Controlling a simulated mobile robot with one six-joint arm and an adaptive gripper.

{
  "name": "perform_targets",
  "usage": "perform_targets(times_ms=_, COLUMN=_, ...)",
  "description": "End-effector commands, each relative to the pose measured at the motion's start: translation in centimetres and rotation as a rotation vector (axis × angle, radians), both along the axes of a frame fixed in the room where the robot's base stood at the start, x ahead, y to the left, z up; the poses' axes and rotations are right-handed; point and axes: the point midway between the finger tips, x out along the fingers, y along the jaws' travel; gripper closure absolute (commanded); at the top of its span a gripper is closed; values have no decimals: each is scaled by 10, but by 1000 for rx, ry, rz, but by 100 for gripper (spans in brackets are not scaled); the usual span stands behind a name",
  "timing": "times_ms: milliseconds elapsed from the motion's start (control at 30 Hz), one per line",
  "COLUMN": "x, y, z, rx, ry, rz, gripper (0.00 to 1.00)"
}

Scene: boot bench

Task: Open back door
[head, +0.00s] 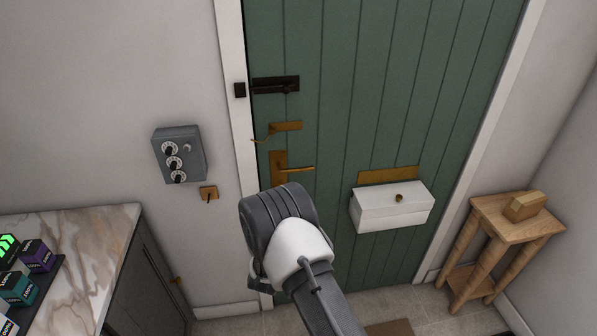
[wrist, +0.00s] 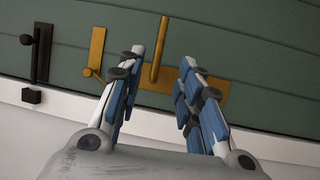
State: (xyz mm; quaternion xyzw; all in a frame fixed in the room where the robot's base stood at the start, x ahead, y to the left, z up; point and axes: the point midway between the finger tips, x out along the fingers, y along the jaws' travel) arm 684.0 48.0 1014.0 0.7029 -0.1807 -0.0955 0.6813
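The green plank back door (head: 330,110) stands shut in its white frame. Its brass lever handle (head: 295,169) points right from an upright plate; it also shows in the wrist view (wrist: 155,60). Above it are a brass latch (head: 286,127) with a thin curved arm, and a black bolt (head: 275,84). A black keeper (head: 240,90) is on the frame, with a small gap visible to the bolt in the wrist view. My gripper (wrist: 162,57) is open and empty, its fingers either side of the lever in the picture; contact cannot be told. In the head view my wrist hides the fingers.
A white box (head: 392,207) juts from the door below a brass plate. A grey dial box (head: 179,154) and a small brass plate (head: 208,193) are on the left wall. A marble-topped counter (head: 90,250) stands left, a wooden stand (head: 510,226) right.

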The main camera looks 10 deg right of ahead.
Motion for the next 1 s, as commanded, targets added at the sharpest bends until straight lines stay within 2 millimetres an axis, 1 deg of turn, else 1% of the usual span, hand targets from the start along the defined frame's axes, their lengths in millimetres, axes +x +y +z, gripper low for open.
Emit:
perform_targets(times_ms=33, x=10, y=-6, z=0, rx=3, ry=-3, rz=-5, gripper=67)
perform_targets(times_ms=100, x=25, y=-12, z=2, rx=3, ry=-4, rz=-3, gripper=67)
perform_targets(times_ms=400, x=85, y=-37, z=9, rx=2, ry=-3, rz=-2, gripper=67)
perform_targets(times_ms=600, x=115, y=-49, z=12, rx=3, ry=-1, rz=-1, gripper=67)
perform_targets(times_ms=700, x=124, y=-52, z=14, rx=2, ry=-1, rz=0, gripper=67)
perform_targets(times_ms=800, x=129, y=-54, z=15, rx=2, ry=0, rz=0, gripper=67)
perform_targets(times_ms=1000, x=131, y=-55, z=16, rx=1, ry=1, rz=1, gripper=67)
